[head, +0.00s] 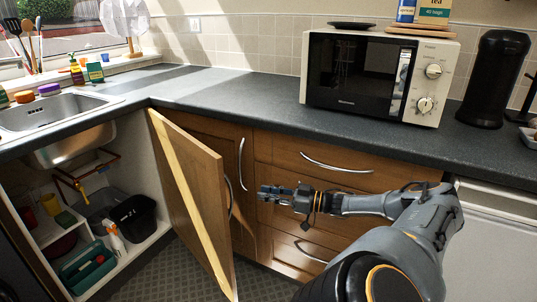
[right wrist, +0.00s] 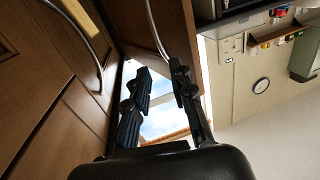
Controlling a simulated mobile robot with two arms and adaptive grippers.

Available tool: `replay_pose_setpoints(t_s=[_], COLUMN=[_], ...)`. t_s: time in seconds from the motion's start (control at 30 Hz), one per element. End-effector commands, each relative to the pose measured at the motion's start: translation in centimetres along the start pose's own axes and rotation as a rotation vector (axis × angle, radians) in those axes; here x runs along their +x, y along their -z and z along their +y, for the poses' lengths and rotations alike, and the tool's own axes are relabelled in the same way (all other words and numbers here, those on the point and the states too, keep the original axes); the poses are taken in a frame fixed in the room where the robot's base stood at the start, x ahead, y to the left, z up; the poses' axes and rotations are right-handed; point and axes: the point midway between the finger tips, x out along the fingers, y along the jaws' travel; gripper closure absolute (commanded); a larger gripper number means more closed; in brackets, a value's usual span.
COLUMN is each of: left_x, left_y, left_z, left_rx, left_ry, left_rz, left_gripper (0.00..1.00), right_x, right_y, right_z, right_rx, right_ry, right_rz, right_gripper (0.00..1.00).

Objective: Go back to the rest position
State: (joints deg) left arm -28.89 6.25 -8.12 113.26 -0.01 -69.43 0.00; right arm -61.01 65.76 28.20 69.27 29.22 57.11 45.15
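My right gripper (head: 268,191) reaches in from the lower right, in front of the wooden drawers and just right of the open cabinet door (head: 190,185). In the right wrist view its two fingers (right wrist: 160,80) stand apart with nothing between them, so it is open and empty. The door's curved metal handle (head: 229,196) is a little left of the fingertips, and I see no grip on it. My left gripper is in neither view.
The open door juts into the floor space (head: 190,275). Left of it, the under-sink cupboard holds a black bin (head: 133,216) and a green caddy (head: 86,268). Drawers (head: 322,160) lie behind my right arm. The worktop (head: 230,95) carries a microwave (head: 350,75) and a black appliance (head: 495,80).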

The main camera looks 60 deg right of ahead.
Motion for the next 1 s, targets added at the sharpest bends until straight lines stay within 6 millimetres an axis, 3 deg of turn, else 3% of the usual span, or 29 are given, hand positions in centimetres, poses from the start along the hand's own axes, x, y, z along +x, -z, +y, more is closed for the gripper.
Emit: replay_pose_setpoints(t_s=[0.4,0.53,0.67,0.77,0.87,1.0], left_x=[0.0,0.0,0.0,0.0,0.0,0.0], left_y=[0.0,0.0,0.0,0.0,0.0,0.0], left_z=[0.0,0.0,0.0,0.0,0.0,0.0], left_rx=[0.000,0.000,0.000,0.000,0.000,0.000], left_ry=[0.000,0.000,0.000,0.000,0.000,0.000], left_rz=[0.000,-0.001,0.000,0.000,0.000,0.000], left_gripper=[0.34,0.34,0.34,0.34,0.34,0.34], right_x=[0.0,-0.7,-2.2,-3.5,-4.5,-5.0], right_y=[-0.1,-2.4,-8.6,-14.9,-20.6,-27.1], right_z=[0.0,-0.2,-1.6,-4.3,-8.1,-15.0], right_rx=[0.000,0.003,0.011,0.017,0.023,0.029], right_ry=[-0.002,-0.047,-0.155,-0.238,-0.291,-0.316], right_rz=[-0.002,-0.048,-0.179,-0.325,-0.475,-0.680], right_gripper=[0.76,0.76,0.76,0.76,0.76,0.76])
